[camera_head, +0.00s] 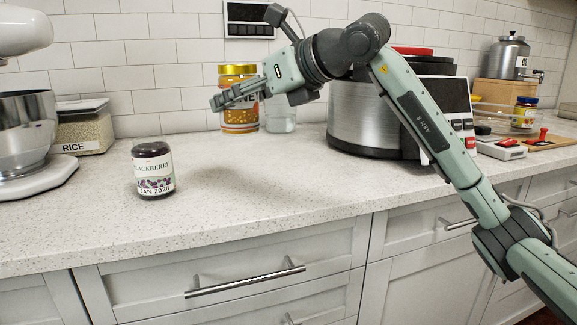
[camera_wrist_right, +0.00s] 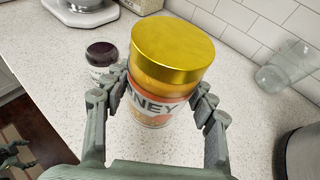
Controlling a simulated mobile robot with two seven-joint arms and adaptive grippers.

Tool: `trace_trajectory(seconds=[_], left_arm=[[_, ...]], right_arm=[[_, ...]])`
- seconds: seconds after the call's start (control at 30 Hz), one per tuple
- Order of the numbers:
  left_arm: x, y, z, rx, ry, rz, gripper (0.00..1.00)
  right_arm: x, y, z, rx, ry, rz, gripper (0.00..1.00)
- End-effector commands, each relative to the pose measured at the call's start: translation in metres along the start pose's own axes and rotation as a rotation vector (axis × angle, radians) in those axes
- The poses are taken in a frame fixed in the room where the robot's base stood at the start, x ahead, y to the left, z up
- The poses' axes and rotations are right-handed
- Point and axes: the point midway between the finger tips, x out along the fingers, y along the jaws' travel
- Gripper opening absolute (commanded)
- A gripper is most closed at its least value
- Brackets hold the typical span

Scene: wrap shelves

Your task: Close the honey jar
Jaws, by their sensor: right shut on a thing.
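The honey jar (camera_head: 240,115) stands on the counter near the tiled wall in the head view, with a gold lid (camera_head: 238,70) on top. My right gripper (camera_head: 220,101) reaches it from the right and is shut on the jar's body, below the lid. In the right wrist view the fingers press both sides of the honey jar (camera_wrist_right: 152,108), and the gold lid (camera_wrist_right: 173,50) sits above them. Whether the lid is screwed tight cannot be told. Part of what seems to be my left gripper (camera_wrist_right: 14,153) shows at the lower left, too small to read.
A blackberry jar (camera_head: 153,171) stands at the front left. An empty glass jar (camera_head: 281,115) is just right of the honey jar, and a large steel cooker (camera_head: 365,120) is further right. The front middle of the counter is clear.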

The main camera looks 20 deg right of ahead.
Motion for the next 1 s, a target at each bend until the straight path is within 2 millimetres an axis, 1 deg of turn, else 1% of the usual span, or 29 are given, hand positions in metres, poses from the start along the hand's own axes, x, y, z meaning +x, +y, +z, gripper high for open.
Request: trace_trajectory(seconds=[0.3, 0.4, 0.5, 0.6, 0.7, 1.0], left_arm=[[0.003, -0.001, -0.001, 0.001, 0.001, 0.0, 0.8], [0.005, -0.002, -0.005, 0.002, 0.008, -0.002, 0.8], [0.007, -0.004, -0.008, 0.005, 0.013, -0.005, 0.8], [0.009, -0.005, -0.007, 0.007, 0.01, -0.007, 0.8], [0.009, -0.005, -0.007, 0.009, 0.01, -0.008, 0.8], [0.009, -0.004, -0.004, 0.009, 0.005, -0.007, 0.8]], right_arm=[[0.0, -0.064, -0.041, 0.006, 0.0, -0.005, 0.0], [0.001, -0.083, -0.053, 0.005, -0.001, -0.005, 0.0], [0.001, -0.098, -0.062, 0.004, -0.003, -0.004, 0.0], [0.001, -0.105, -0.067, 0.001, -0.004, -0.002, 0.0], [0.001, -0.108, -0.069, -0.001, -0.005, -0.002, 0.0], [0.002, -0.108, -0.071, -0.001, -0.005, -0.002, 0.0]])
